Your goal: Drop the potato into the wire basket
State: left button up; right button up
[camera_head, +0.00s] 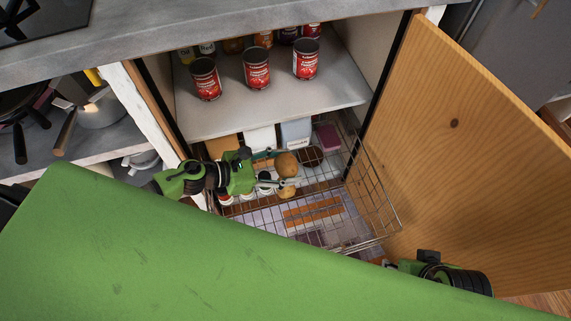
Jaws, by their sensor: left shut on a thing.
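A brown, rounded potato (287,163) is at the fingertips of my left gripper (283,172), which is shut on it. The gripper reaches in from the left, over the wire basket (372,215). A second brown, rounded item (288,190) shows just below the fingers; I cannot tell whether it lies in the basket. The basket is pulled out below the shelf, and my green body hides its near left part. At the lower right, part of my right gripper or wrist (412,267) shows; its fingers are hidden.
Several red cans (257,68) stand on the grey shelf (270,105) above the basket. An open wooden door (470,140) bounds the right side. Boxes and jars stand at the basket's back. Pans (100,110) sit on the left shelf.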

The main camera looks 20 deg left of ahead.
pick_arm(q)
jog(key=shift+f+b, duration=0.3)
jog(key=shift+f, duration=0.4)
jog(key=shift+f+b, duration=0.35)
jog(key=shift+f, duration=0.2)
pick_arm(e)
jog(key=shift+w+a+r+t, duration=0.1)
jog(key=shift+w+a+t, duration=0.2)
jog(key=shift+w, duration=0.4)
jog(key=shift+w+a+t, duration=0.15)
jog(key=shift+w+t, duration=0.25)
jog(key=shift+w, duration=0.3)
pick_arm(q)
jog(key=o, duration=1.2)
jog(key=shift+o, duration=0.2)
jog(key=v, duration=1.2)
jog(key=shift+s+f, duration=0.1)
